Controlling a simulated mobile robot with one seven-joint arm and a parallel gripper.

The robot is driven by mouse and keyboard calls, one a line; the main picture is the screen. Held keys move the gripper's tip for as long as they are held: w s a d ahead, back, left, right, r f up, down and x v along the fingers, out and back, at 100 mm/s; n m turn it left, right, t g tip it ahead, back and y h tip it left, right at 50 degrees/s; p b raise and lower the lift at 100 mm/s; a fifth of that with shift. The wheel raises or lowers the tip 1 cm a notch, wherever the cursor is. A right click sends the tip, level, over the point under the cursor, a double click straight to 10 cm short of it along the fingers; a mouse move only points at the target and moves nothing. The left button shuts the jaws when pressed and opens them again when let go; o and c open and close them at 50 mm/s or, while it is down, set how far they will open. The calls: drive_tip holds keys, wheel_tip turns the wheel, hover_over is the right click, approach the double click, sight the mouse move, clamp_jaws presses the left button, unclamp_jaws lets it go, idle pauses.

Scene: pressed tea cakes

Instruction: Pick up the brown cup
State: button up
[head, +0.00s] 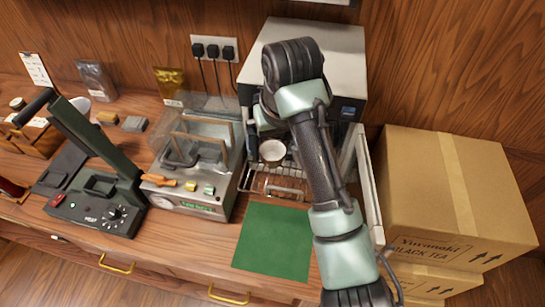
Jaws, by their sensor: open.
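A small round cup (272,151) with a pale rim and greyish-brown inside stands at the front of the open grey oven, by its wire rack. Its outer colour is hard to make out at this size. My gripper (270,162) is at the oven opening, mostly hidden behind my own forearm. One dark finger shows just left of the cup, and the other side is covered. The gripper is open, with its fingers around or close beside the cup. I cannot tell whether they touch it.
The grey oven (340,45) has an open door (362,185) on the right. A wire rack (280,186) sits low in front. A clear-lidded machine (215,135) and a dark press (95,205) stand left. Cardboard boxes (430,190) are right. The green mat (272,240) is bare.

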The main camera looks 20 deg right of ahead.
sight(271, 157)
drive_tip(key=x, duration=0.4)
drive_tip(key=shift+a+f+p, duration=0.1)
drive_tip(key=shift+f+p, duration=0.1)
drive_tip(key=shift+p, duration=0.2)
drive_tip(key=c, duration=1.3)
drive_tip(key=shift+r, duration=0.1)
drive_tip(key=shift+c, duration=0.5)
drive_tip(key=shift+r, duration=0.1)
